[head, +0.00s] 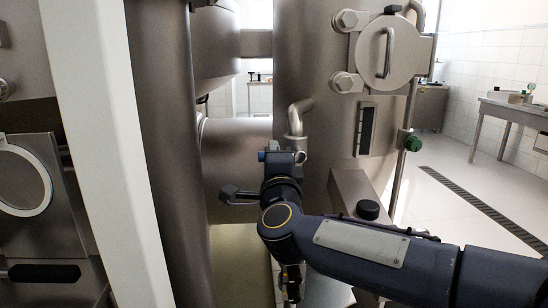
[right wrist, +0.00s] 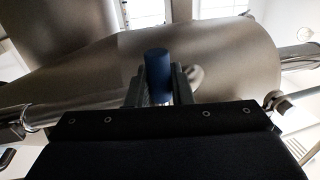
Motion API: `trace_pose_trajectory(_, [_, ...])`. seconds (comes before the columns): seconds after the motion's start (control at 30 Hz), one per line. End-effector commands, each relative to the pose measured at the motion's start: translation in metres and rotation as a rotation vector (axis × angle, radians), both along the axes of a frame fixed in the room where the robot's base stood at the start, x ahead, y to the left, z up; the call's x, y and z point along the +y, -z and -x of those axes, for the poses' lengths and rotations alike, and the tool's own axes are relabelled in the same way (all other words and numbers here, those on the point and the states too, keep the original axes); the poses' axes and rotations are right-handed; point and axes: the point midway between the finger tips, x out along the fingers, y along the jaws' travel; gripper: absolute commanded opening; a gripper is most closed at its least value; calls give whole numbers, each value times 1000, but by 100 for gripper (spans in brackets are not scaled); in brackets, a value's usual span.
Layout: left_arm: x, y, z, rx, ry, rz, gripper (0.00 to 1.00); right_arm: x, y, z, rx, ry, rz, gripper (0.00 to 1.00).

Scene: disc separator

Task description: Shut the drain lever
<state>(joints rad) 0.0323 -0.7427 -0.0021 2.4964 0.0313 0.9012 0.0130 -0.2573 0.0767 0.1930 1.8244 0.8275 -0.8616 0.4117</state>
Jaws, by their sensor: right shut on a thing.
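The drain lever shows its blue grip (right wrist: 157,66) in the right wrist view, upright between my two dark fingers. In the head view a small bit of the blue grip (head: 261,156) shows at the left of my right gripper (head: 275,157). My right gripper is shut on this grip, with the fingers touching it from both sides. The rest of the lever and its valve are hidden behind my gripper and wrist. My left gripper is in neither view.
A bent steel pipe (head: 296,118) rises just above my right gripper, close to the large steel vessel (head: 310,60). A round hatch (head: 387,55) is on that vessel. A white post (head: 97,120) stands at left. Open floor (head: 460,190) with a drain grate lies at right.

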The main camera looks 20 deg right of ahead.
Motion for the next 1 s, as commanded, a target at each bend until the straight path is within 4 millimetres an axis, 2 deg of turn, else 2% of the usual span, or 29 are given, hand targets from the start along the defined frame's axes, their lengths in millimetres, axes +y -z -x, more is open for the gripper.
trace_pose_trajectory(0.03, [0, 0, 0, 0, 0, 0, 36, -1, -1, 0, -3, 2, -4, 0])
trace_pose_trajectory(0.07, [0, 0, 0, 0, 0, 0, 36, -1, -1, 0, -3, 2, -4, 21])
trace_pose_trajectory(0.2, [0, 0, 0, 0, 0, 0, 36, -1, -1, 0, -3, 3, -2, 39])
trace_pose_trajectory(0.57, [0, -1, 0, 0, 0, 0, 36, 2, 0, 6, -1, 0, 0, 39])
trace_pose_trajectory(0.9, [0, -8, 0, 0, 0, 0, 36, 15, 10, 58, -2, -1, 0, 39])
trace_pose_trajectory(1.0, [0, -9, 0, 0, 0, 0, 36, 17, 12, 68, -2, 0, 0, 39])
